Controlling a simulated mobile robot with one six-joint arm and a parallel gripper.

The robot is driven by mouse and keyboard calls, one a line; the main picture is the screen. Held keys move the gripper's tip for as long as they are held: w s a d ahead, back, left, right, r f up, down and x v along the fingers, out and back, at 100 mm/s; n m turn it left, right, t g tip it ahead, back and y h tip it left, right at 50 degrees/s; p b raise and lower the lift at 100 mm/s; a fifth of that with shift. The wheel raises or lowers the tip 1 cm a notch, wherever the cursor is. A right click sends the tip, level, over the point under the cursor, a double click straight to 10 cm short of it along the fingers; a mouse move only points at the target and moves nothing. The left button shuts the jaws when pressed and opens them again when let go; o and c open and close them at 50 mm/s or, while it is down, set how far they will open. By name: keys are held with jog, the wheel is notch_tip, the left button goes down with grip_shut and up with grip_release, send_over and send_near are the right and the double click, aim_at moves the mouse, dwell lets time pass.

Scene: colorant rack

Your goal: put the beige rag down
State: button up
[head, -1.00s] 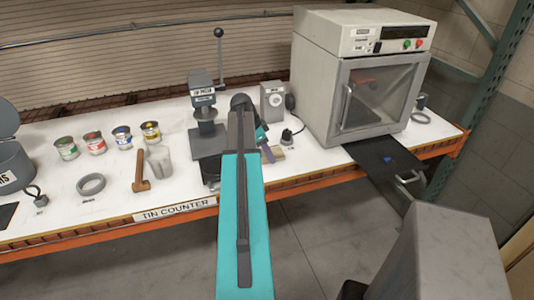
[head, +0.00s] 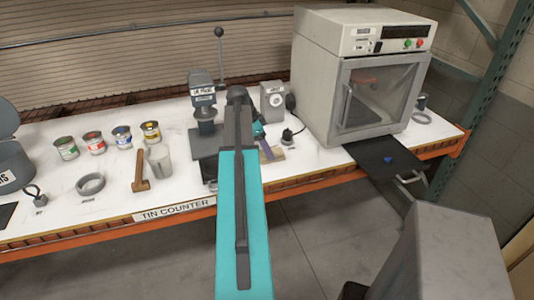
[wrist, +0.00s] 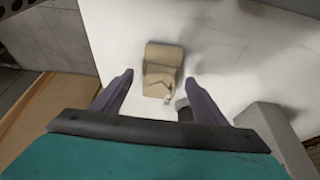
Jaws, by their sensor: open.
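The beige rag (wrist: 163,68) lies folded on the white counter in the wrist view, ahead of my fingers. My gripper (wrist: 160,90) is open, with one purple-grey finger on each side of the rag's near end and a gap to each. In the head view my gripper (head: 264,144) is over the front part of the counter, right of the press. A small part of the rag (head: 278,154) shows beside it there. The rest of it is hidden by my gripper.
The press (head: 204,120) stands left of my gripper, and a small grey timer-like box (head: 272,101) stands behind it. A large oven (head: 362,75) is to the right, with a black tray (head: 376,157) in front. Several tins stand at left.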

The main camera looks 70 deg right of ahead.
jog(key=b+v, duration=0.2)
jog(key=v, duration=0.7)
jog(key=shift+r, duration=0.15)
dwell(0.7)
